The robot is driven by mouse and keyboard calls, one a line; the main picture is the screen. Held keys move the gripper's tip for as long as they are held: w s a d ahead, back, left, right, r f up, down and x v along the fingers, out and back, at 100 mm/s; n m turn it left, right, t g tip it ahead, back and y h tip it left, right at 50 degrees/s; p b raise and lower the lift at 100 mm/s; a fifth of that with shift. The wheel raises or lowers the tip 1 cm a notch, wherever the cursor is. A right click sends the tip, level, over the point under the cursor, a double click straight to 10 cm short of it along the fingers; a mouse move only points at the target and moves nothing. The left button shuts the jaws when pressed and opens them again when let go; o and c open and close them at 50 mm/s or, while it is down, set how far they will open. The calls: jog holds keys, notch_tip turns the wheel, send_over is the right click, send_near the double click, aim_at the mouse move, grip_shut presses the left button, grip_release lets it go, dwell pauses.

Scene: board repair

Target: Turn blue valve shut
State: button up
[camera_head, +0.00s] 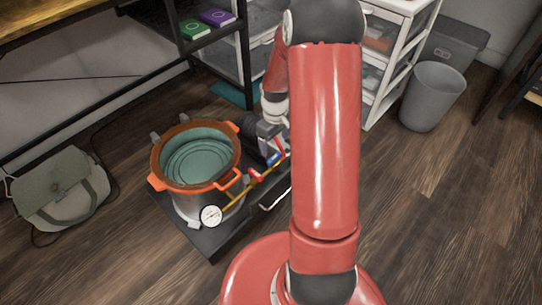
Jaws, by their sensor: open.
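The small blue valve (274,159) sits on a brass pipe (240,196), in the middle of the picture beside my red arm. A red valve handle (256,175) is on the same pipe, nearer the round white gauge (211,215). My gripper (271,147) is open and points down just above and behind the blue valve. I cannot tell whether its fingers touch the valve. My arm hides the area right of the valve.
An orange-rimmed pot (151,181) stands left of the pipe on a dark base (211,242). A green bag (60,190) lies at left. A black shelf (244,60), white drawer unit (399,55) and grey bin (433,97) stand behind. Floor at right is clear.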

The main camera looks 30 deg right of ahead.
aim_at(275, 157)
notch_tip(275, 157, down, 7)
jog(key=shift+f+b, duration=0.2)
jog(key=shift+b, duration=0.35)
jog(key=c, duration=1)
